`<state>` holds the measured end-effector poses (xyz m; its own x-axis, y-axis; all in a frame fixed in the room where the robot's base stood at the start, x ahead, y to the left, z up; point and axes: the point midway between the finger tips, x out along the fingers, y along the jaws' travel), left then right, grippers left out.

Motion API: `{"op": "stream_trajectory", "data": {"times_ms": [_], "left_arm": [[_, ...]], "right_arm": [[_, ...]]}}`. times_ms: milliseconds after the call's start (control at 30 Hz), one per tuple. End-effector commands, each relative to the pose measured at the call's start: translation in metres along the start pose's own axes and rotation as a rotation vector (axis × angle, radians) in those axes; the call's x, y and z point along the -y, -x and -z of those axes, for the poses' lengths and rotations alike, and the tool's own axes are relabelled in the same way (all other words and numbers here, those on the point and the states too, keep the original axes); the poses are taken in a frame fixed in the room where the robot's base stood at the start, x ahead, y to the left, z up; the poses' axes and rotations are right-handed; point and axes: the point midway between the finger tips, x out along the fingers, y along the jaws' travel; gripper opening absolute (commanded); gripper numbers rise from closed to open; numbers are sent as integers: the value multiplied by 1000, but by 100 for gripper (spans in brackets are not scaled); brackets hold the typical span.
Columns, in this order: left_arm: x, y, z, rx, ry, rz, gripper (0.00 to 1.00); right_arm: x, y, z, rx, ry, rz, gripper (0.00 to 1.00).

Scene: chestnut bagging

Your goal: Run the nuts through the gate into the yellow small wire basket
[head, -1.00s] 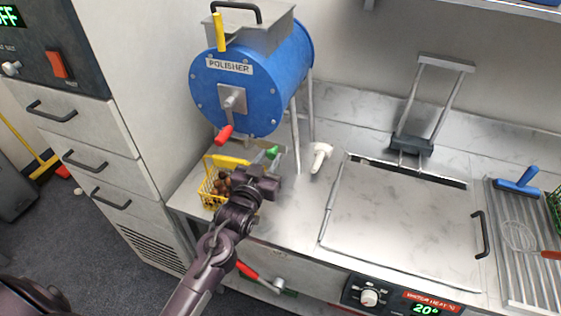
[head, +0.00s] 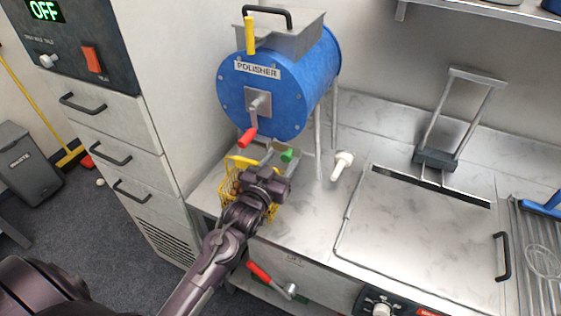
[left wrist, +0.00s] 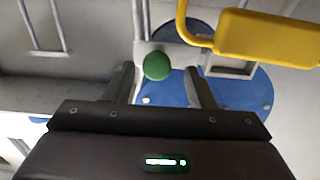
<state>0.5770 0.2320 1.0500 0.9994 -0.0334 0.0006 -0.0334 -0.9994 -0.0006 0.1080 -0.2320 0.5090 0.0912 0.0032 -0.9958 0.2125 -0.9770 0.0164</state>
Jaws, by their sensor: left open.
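The yellow small wire basket (head: 225,190) stands on the counter below the blue polisher (head: 262,95). Its yellow handle (left wrist: 265,38) shows at the upper right in the left wrist view. A few brown nuts show inside, but my left arm hides most of the basket. My left gripper (head: 278,163) is open beside the basket, under the drum. The green knob (head: 288,155) of the gate is by its fingertips. In the left wrist view the green knob (left wrist: 157,66) appears between the two spread fingers; contact cannot be told. My right gripper is not in view.
A lidded metal heater (head: 420,225) fills the right. A drawer cabinet (head: 105,115) stands left.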

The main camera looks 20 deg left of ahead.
Motion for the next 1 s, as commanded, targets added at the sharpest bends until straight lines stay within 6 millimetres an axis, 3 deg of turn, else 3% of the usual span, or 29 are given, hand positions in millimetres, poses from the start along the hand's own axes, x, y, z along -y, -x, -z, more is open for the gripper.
{"op": "stream_trajectory", "data": {"times_ms": [300,500,1000], "left_arm": [[1,50,-4,2,-1,1,50],[2,70,-2,1,-1,2,50],[2,73,0,0,0,3,50]], "right_arm": [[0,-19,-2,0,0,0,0],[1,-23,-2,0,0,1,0],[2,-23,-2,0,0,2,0]]}}
